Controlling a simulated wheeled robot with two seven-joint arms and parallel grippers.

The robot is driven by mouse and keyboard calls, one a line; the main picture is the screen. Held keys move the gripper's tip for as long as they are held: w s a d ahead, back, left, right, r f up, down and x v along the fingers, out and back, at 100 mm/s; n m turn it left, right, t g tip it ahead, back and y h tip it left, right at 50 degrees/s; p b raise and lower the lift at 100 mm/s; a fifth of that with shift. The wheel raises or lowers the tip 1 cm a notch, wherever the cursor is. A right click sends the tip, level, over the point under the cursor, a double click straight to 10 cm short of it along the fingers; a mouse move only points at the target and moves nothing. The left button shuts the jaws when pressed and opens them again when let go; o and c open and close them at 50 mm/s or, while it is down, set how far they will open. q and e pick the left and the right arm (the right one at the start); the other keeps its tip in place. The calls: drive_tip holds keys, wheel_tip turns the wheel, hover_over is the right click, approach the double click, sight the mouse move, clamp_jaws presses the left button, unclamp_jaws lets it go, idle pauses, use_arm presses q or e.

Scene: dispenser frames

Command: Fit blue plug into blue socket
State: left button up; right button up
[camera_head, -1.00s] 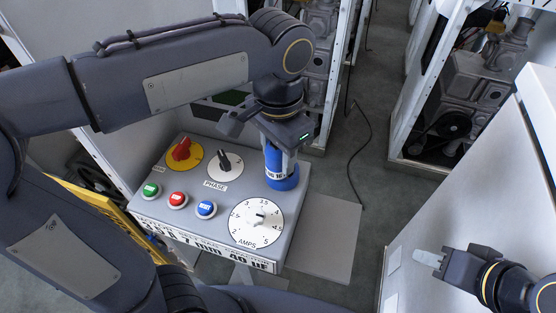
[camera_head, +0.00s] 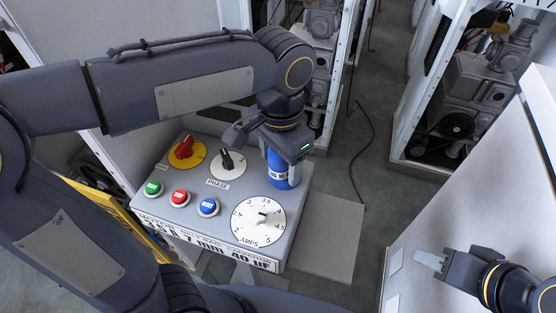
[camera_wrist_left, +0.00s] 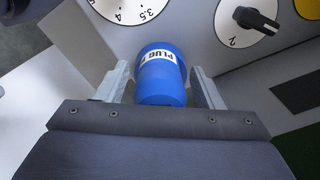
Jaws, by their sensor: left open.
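A blue plug (camera_head: 280,172) with a white label stands upright at the back right of the grey panel's top. It also shows in the left wrist view (camera_wrist_left: 161,82), where the label reads "PLUG". A wider blue ring (camera_wrist_left: 158,51) shows at its far end; I cannot tell whether this is the plug's own base or the blue socket. My left gripper (camera_head: 285,152) is above the plug. In the left wrist view its open fingers (camera_wrist_left: 158,85) stand on either side of the plug, with small gaps. My right gripper (camera_head: 430,259) is far off at the lower right, apparently empty.
The panel (camera_head: 225,225) carries a red knob (camera_head: 184,148), a black phase knob (camera_head: 227,160), several push buttons and an amps dial (camera_head: 258,222) close to the plug. A white cabinet (camera_head: 465,195) stands at the right.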

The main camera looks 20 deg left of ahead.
use_arm(q)
wheel_tip(320, 180, up, 11)
drive_tip(key=shift+r+p, duration=0.2)
drive_tip(key=shift+p, duration=0.5)
drive_tip(key=shift+w+a, duration=0.1)
